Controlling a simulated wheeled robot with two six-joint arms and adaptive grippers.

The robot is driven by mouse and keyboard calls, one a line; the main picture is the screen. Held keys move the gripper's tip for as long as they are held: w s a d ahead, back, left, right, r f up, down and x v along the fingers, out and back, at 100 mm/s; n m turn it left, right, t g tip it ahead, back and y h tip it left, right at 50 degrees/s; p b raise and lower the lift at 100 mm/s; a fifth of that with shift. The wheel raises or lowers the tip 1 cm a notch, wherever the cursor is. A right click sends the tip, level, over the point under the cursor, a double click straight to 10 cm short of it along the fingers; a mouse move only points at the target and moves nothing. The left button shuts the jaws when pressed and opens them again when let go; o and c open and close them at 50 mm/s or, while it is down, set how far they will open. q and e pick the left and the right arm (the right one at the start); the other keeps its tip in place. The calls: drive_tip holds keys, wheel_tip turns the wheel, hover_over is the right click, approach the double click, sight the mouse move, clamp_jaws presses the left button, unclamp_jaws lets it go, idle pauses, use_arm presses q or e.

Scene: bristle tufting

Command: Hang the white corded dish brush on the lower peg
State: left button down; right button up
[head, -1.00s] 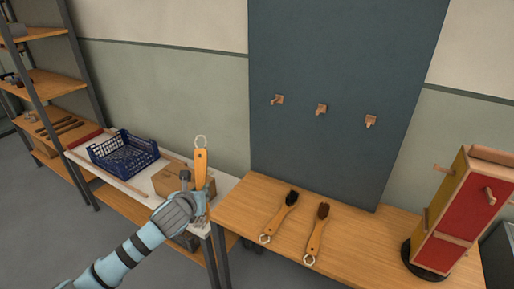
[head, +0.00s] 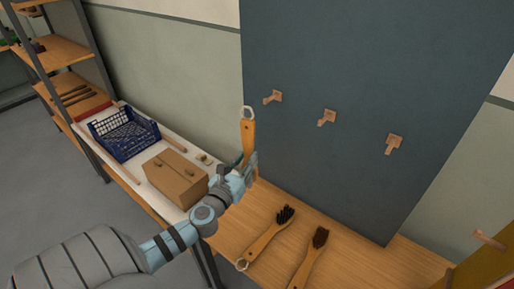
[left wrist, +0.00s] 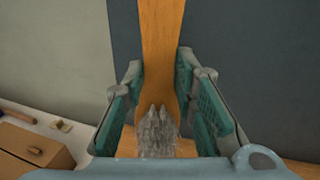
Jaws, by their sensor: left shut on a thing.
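The brush in my left gripper has a wooden handle (head: 248,133), a pale loop (head: 247,112) at its top and grey-white bristles (left wrist: 157,135). My left gripper (head: 246,164) is shut on it, with a finger on each side in the left wrist view (left wrist: 158,95). It holds the brush upright, loop up, above the table's left end and in front of the dark board. Three wooden pegs are on the board: left (head: 272,97), middle (head: 327,117) and right (head: 394,144). The brush is apart from them. Another peg (head: 489,239) is on the yellow stand (head: 487,268). My right gripper is out of view.
A black-bristled brush (head: 263,241) and a brown-bristled brush (head: 308,262) lie on the wooden table (head: 345,270). A cardboard box (head: 173,180) and blue crate (head: 124,133) are on the white-topped bench at left.

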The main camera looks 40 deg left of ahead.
use_arm(q)
drive_tip(key=shift+w, duration=0.1)
drive_tip(key=shift+s+a+r, duration=0.15)
drive_tip(key=shift+s+r, duration=0.05)
drive_tip(key=shift+r, duration=0.1)
drive_tip(key=shift+w, duration=0.15)
drive_tip(key=w+f+b, duration=0.1)
drive_tip(key=w+b, duration=0.1)
drive_tip(key=w, duration=0.7)
drive_tip(key=shift+w+f, duration=0.4)
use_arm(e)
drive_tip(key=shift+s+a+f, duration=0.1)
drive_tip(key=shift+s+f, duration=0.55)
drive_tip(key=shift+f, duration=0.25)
use_arm(q)
drive_tip(key=shift+a, duration=0.1)
